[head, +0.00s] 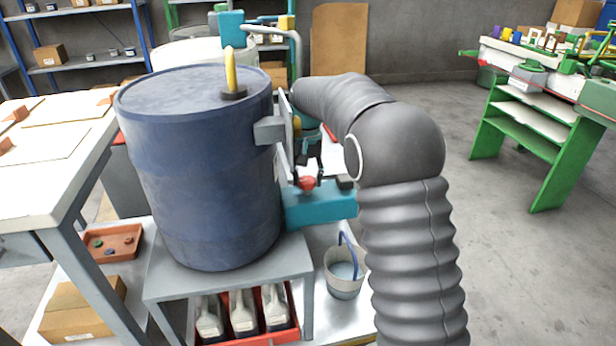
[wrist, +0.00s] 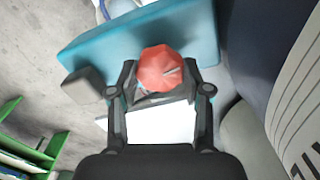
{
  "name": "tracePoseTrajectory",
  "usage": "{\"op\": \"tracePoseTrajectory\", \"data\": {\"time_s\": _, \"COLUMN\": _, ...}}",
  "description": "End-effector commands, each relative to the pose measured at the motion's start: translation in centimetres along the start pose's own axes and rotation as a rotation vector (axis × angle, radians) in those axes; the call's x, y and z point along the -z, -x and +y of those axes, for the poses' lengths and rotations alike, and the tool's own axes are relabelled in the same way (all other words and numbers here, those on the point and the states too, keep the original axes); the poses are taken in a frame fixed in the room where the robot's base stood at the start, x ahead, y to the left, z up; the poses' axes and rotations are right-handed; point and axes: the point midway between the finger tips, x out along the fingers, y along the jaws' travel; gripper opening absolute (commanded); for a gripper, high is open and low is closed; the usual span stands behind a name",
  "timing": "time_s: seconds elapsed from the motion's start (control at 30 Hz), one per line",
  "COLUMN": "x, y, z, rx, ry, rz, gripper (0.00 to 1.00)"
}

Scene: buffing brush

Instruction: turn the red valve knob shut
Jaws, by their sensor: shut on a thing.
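The red valve knob (head: 306,183) sits on the teal block (head: 325,207) to the right of the blue drum. In the wrist view the knob (wrist: 158,66) is faceted and lies between the two fingertips. My gripper (head: 308,176) reaches down to the knob from above, and its dark fingers are shut on it. In the wrist view my gripper (wrist: 160,80) has one finger on each side of the knob. The contact faces and the knob's stem are mostly hidden.
The large blue drum (head: 200,150) stands on a grey stand (head: 230,272) close left of my gripper. A grey block (wrist: 85,88) sits beside the teal one. A bucket (head: 343,268) stands below. A green bench (head: 530,120) is at right, with open floor before it.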

Motion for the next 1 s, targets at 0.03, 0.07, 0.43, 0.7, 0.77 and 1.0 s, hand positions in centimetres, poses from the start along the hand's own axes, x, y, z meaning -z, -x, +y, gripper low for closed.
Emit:
{"op": "tracePoseTrajectory", "data": {"time_s": 0.03, "x": 0.05, "y": 0.02, "z": 0.01, "rx": 0.0, "ry": -0.027, "rz": 0.002, "gripper": 0.14}}
{"op": "tracePoseTrajectory", "data": {"time_s": 0.07, "x": 0.05, "y": 0.02, "z": 0.02, "rx": 0.0, "ry": -0.042, "rz": 0.002, "gripper": 0.14}}
{"op": "tracePoseTrajectory", "data": {"time_s": 0.43, "x": 0.04, "y": 0.03, "z": 0.01, "rx": 0.0, "ry": -0.151, "rz": 0.002, "gripper": 0.14}}
{"op": "tracePoseTrajectory", "data": {"time_s": 0.7, "x": 0.03, "y": 0.03, "z": 0.0, "rx": 0.001, "ry": -0.16, "rz": 0.001, "gripper": 0.14}}
{"op": "tracePoseTrajectory", "data": {"time_s": 0.77, "x": 0.03, "y": 0.03, "z": 0.0, "rx": 0.001, "ry": -0.16, "rz": 0.001, "gripper": 0.14}}
{"op": "tracePoseTrajectory", "data": {"time_s": 1.0, "x": 0.02, "y": 0.02, "z": -0.01, "rx": 0.001, "ry": -0.159, "rz": 0.001, "gripper": 0.74}}
